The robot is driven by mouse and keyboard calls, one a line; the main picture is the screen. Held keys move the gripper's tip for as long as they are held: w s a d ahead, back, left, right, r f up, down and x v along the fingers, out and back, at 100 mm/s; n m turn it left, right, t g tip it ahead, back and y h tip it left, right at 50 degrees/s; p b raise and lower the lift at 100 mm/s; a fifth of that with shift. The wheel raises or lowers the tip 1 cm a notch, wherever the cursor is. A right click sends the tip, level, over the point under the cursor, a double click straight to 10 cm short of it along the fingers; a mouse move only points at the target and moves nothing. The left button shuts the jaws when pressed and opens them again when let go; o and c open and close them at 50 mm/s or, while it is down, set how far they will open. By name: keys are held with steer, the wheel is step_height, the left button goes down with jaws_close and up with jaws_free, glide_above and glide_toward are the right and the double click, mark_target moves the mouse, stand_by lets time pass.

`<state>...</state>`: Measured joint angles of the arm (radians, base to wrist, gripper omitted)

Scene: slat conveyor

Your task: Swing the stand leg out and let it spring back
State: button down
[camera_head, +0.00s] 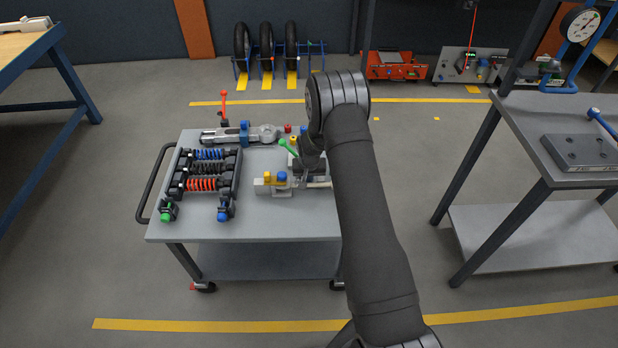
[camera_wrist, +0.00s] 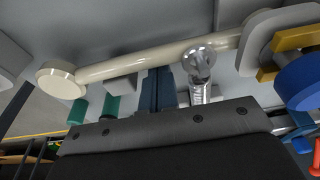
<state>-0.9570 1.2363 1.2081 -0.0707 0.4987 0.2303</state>
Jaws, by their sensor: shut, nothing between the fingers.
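The stand leg (camera_wrist: 150,62) is a cream rod with a round foot at its left end in the wrist view. Its right end runs to a grey mount with a yellow part and a blue knob (camera_wrist: 305,82). In the head view, the leg (camera_head: 318,184) shows partly beside the yellow and blue mount on the cart, with my arm hiding its right part. My gripper (camera_wrist: 160,88) is shut and empty, its dark blue fingers just below the rod in the picture. Whether they touch it, I cannot tell. A shiny round-headed metal part (camera_wrist: 199,66) overlaps the rod.
The grey cart (camera_head: 260,228) also carries a rack of coil springs (camera_head: 205,170) and a metal fork-like part (camera_head: 235,133) with a blue clamp. Two teal cylinders (camera_wrist: 110,107) sit left of my fingers. A grey workbench (camera_head: 520,135) stands at the right.

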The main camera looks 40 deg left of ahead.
mark_target(310, 186)
steer(key=shift+s+d, duration=0.65)
steer(key=shift+d, duration=0.1)
steer(key=shift+s+d+f, duration=0.15)
steer(key=shift+s+d, duration=0.25)
steer(key=shift+d, duration=0.1)
steer(key=shift+s+d, duration=0.35)
steer(key=shift+d, duration=0.05)
